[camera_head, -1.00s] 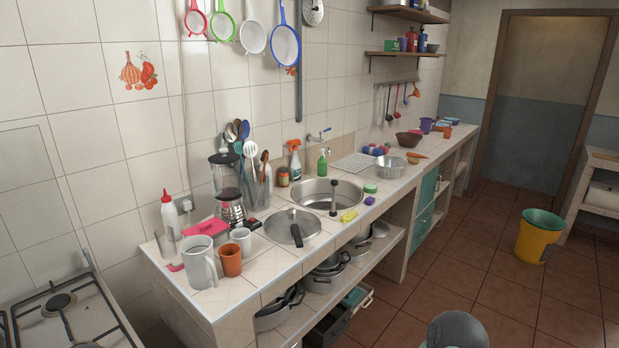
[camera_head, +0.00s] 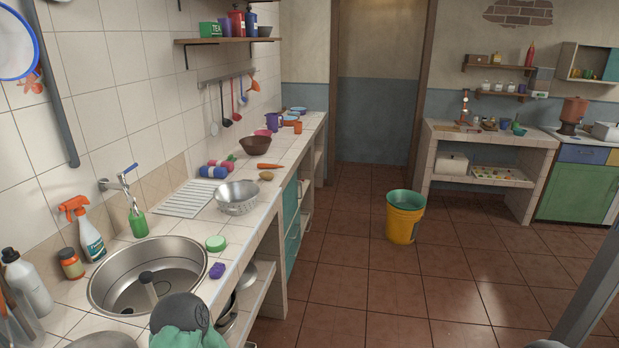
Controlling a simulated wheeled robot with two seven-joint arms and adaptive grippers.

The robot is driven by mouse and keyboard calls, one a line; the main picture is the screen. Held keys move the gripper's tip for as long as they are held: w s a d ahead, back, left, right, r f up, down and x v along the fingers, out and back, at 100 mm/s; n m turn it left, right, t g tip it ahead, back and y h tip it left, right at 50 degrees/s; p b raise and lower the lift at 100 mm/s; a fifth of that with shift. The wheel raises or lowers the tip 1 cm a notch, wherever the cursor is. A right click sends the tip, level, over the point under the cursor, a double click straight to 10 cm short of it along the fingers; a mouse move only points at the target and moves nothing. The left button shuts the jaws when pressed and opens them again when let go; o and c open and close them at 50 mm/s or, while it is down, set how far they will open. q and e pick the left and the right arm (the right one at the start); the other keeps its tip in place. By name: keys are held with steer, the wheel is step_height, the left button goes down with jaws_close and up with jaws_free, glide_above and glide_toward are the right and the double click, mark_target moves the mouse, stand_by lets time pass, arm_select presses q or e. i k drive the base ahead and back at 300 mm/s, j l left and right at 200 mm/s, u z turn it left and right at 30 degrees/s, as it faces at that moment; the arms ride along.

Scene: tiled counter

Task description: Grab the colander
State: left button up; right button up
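The colander (camera_head: 238,197) is a silver metal bowl with two side handles and small holes. It stands upright on the tiled counter, near its front edge, right of the white drying rack. It looks empty from here. Neither of my grippers shows in the head view. A rounded grey and green part at the bottom edge looks like a piece of my own arm.
The round sink (camera_head: 148,276), a green lid (camera_head: 215,243) and a purple sponge (camera_head: 217,270) lie on the near side. A potato (camera_head: 266,176), carrot (camera_head: 270,166) and brown bowl (camera_head: 255,145) lie beyond. A yellow bucket (camera_head: 404,222) stands on the open floor.

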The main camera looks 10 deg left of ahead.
mark_target(237, 199)
steer(key=i+z, duration=0.25)
steer(key=i, duration=0.75)
steer(key=i+j+z, duration=0.2)
steer(key=i, duration=0.8)
steer(key=i+l+u, duration=0.2)
steer(key=i+u, duration=0.25)
steer(key=i+l+u, duration=0.4)
steer(key=i, duration=0.2)
